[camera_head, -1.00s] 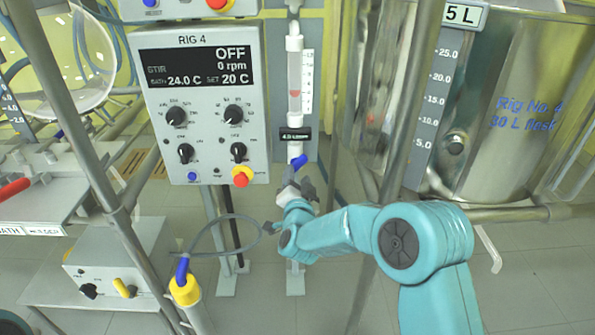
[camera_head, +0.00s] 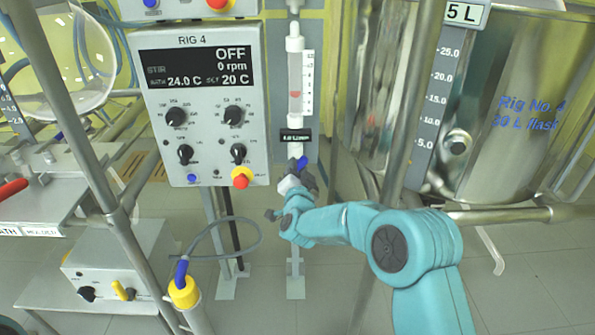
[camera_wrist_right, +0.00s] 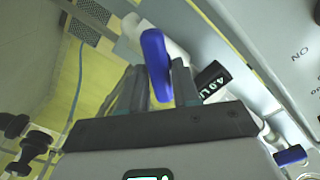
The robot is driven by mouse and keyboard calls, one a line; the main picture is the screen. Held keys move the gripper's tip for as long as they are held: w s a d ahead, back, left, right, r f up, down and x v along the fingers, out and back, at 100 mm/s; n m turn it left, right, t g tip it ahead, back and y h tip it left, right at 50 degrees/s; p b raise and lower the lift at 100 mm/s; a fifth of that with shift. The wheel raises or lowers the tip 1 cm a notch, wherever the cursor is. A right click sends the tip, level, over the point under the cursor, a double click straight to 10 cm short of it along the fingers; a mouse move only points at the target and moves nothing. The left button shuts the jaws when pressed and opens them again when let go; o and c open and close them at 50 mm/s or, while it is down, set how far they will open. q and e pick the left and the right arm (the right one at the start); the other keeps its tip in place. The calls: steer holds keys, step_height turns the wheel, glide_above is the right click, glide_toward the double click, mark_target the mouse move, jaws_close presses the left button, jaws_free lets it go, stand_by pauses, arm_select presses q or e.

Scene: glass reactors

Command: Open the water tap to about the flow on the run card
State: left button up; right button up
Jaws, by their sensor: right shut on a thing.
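The blue tap handle (camera_head: 302,163) sits at the foot of the water flow tube (camera_head: 295,75), which has a red float and a scale beside it. A black tag (camera_head: 295,136) is on the tube; in the wrist view it shows (camera_wrist_right: 212,84) and begins "4.0". My right gripper (camera_head: 300,180) reaches the tap from below. In the right wrist view the handle (camera_wrist_right: 156,65) stands between the fingers, and the gripper (camera_wrist_right: 158,88) is shut on it. The handle is tilted in both views. My left gripper is out of view.
The RIG 4 control box (camera_head: 205,105) is left of the tube, with its display reading OFF and 0 rpm. A steel vessel (camera_head: 510,110) and a metal post (camera_head: 408,95) stand to the right. A hose loop (camera_head: 225,222) hangs below the box.

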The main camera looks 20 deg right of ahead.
steer(key=o, duration=0.9)
steer(key=shift+s, duration=0.1)
steer(key=p+v, duration=0.2)
steer(key=v, duration=1.4)
